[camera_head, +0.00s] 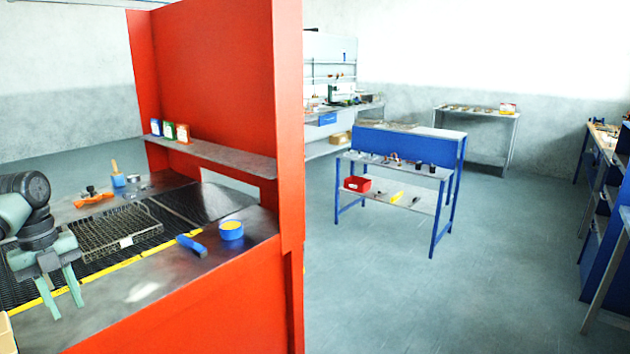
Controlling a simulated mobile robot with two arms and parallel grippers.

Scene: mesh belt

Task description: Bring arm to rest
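My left gripper (62,296) is at the left edge of the camera_head view, over the near side of the metal work surface (130,300). Its two green fingers point down and stand apart with nothing between them. My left arm comes in from the left edge with dark joints above the gripper. My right arm and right gripper do not show.
A wire mesh basket (118,230) sits on the dark mesh belt (172,238). A blue-handled tool (191,245) and a blue round tin (231,230) lie near it. A tall red panel (289,130) bounds the station. Open floor (430,300) lies right.

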